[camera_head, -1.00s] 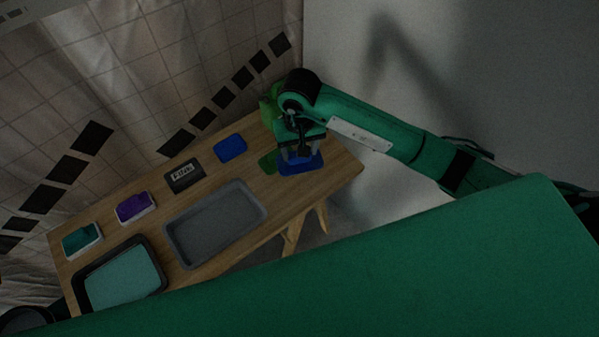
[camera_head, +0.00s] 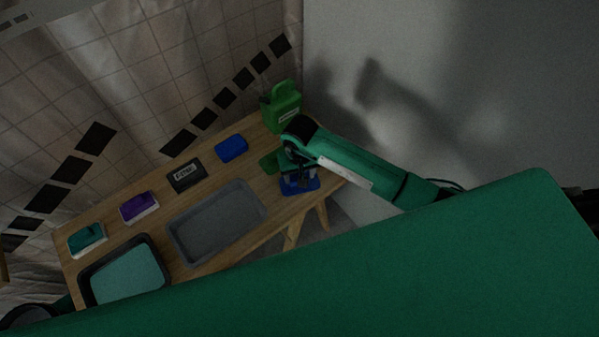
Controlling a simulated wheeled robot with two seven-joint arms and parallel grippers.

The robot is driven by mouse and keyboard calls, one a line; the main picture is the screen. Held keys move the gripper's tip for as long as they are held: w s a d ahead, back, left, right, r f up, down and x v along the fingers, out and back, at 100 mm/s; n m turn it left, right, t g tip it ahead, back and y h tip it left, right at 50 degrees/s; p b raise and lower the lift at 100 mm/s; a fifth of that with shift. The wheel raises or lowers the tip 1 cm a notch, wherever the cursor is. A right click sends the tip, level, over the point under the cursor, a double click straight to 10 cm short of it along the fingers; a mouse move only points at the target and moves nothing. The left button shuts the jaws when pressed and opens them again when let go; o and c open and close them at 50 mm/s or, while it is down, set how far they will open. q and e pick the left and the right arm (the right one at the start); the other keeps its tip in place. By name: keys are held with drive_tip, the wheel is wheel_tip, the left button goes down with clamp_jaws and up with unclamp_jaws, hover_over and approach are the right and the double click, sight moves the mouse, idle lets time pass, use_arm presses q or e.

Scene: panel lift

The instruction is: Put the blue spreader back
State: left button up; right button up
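The blue spreader (camera_head: 299,188) is at the right end of the wooden table, over its front edge. My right gripper (camera_head: 299,176) is above it with its fingers down at the spreader and appears shut on it. The fingertips are dark and partly hidden by the wrist. I cannot tell if the spreader touches the table. A second flat blue piece (camera_head: 231,149) lies at the back of the table. My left gripper is not in view.
The wooden table (camera_head: 258,176) carries a grey tray (camera_head: 178,239), a dark labelled box (camera_head: 185,175), a purple block (camera_head: 139,206), a teal block (camera_head: 87,239) and a dark-rimmed teal tray (camera_head: 82,286). A green canister (camera_head: 283,108) stands at the back right corner. A large green panel (camera_head: 400,265) fills the foreground.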

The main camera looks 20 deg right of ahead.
drive_tip(key=shift+f, duration=0.2)
drive_tip(key=o, duration=1)
drive_tip(key=shift+r, duration=0.1)
drive_tip(key=shift+r, duration=0.15)
drive_tip(key=shift+w+r, duration=0.1)
drive_tip(key=shift+r, duration=0.25)
drive_tip(key=shift+r+b, duration=1.4)
drive_tip(key=shift+r, duration=4.25)
